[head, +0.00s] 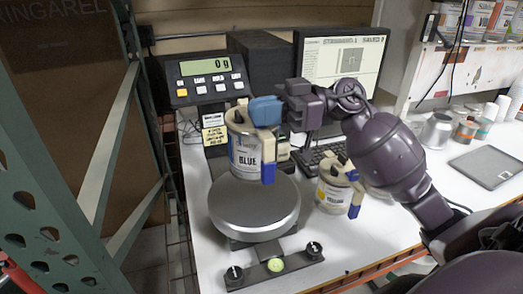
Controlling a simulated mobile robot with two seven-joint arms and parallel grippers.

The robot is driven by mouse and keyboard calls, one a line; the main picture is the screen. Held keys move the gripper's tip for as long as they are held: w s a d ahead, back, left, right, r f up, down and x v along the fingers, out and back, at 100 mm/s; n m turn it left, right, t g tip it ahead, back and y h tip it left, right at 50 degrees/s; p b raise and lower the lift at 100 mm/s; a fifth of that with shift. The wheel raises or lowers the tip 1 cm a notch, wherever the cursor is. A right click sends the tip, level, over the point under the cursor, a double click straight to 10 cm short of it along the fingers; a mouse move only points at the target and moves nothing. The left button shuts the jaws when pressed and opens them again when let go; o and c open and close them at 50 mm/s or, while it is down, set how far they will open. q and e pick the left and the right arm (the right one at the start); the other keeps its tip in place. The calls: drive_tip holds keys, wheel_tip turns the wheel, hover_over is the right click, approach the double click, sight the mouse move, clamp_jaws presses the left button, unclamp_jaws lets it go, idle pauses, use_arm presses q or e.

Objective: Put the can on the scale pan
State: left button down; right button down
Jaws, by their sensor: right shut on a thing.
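The can (243,152), with a white label reading BLUE, is upright over the back part of the round grey scale pan (255,206). My right gripper (255,146) is shut on this can, with a blue-tipped finger down its right side. The can's base overlaps the pan in the picture; I cannot tell whether it touches. The scale display (206,66) reads 0 g.
A second can (331,193) with a yellowish label stands right of the pan, with blue and tan parts around it. A keyboard (312,157) and a monitor (341,56) are behind. A green rack post (45,175) stands at left. Small containers (437,130) stand at right.

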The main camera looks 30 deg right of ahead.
wheel_tip(320, 180, down, 8)
drive_tip(key=shift+r+b, duration=0.15)
drive_tip(key=shift+b, duration=0.25)
idle(0.3)
drive_tip(key=c, duration=1.3)
unclamp_jaws()
drive_tip(key=shift+o, duration=0.4)
drive_tip(key=v, duration=1.2)
drive_tip(key=shift+b, duration=0.45)
